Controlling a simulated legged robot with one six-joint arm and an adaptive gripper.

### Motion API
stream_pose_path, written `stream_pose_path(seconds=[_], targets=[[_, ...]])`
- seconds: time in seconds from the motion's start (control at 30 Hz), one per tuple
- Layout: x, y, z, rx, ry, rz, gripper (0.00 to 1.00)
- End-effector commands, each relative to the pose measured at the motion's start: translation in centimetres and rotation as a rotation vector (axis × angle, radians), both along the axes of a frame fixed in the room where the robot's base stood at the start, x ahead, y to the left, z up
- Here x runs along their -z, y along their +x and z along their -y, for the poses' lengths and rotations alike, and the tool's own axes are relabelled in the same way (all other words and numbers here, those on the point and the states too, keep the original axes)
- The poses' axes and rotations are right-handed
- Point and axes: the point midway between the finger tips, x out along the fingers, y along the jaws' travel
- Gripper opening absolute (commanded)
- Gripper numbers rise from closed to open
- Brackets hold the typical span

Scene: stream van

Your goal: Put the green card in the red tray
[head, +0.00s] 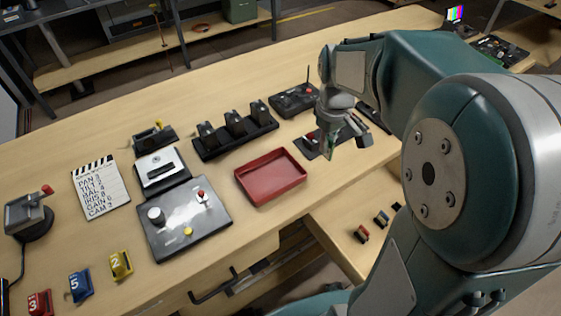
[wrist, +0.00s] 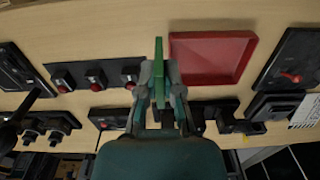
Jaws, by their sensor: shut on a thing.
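My gripper (head: 329,141) is shut on the green card (head: 331,153) and holds it over the table, to the right of the red tray in the head view. In the wrist view the card (wrist: 159,60) stands out edge-on between the fingertips (wrist: 160,88), just left of the tray (wrist: 213,57). The red tray (head: 270,178) is shallow, square and empty. It lies near the table's front edge. The card's lower end is small in the head view, and I cannot tell its exact height above the surface.
A grey control panel (head: 185,219) lies left of the tray. A black row of devices (head: 235,131) stands behind it. A clapper-style board (head: 100,187) and yellow (head: 121,265), blue (head: 79,286) and red numbered blocks lie left. An open drawer (head: 345,225) holds small items.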

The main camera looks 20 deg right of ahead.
Motion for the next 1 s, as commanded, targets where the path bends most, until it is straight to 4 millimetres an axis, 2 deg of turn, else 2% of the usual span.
stream_pose_path(seconds=[0.23, 0.43, 0.77, 0.9, 1.0], targets=[[2.5, 3.9, -3.9, -0.005, 0.000, -0.002, 0.00], [5.9, 5.8, -5.7, -0.001, 0.000, -0.002, 0.00], [8.4, 7.3, -7.2, 0.000, -0.001, -0.002, 0.00], [10.7, 7.2, -7.2, 0.002, -0.001, -0.002, 0.00], [11.3, 7.2, -7.2, 0.002, -0.001, 0.001, 0.00]])
